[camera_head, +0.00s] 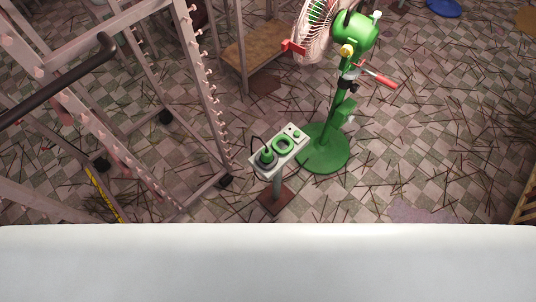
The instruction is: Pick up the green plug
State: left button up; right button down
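A small grey-white box (293,151) stands on a short post with a brown square base (275,200), near the middle of the view. A dark green plug-like piece (266,157) with a thin black cord sits at the box's near-left end. It seems to be the green plug, though it is small and its exact shape is hard to tell. A green ring-shaped part (283,144) is at the middle of the box, and a small green part is at its far end. Neither of my grippers is in view.
A green standing fan (326,150) is just right of the box. A tall metal rack on wheels (205,80) fills the left side. A low brown-topped stand (256,50) is behind. Thin sticks litter the checkered floor, which is otherwise fairly open at right.

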aim_at(267, 156)
jog(key=u, duration=0.35)
jog(key=i+l+u, duration=0.1)
jog(key=l+u, duration=0.2)
jog(key=u, duration=0.15)
jog(key=l+u, duration=0.3)
jog(key=u, duration=0.2)
jog(key=l+u, duration=0.45)
jog(key=i+j, duration=0.05)
jog(key=j, duration=0.05)
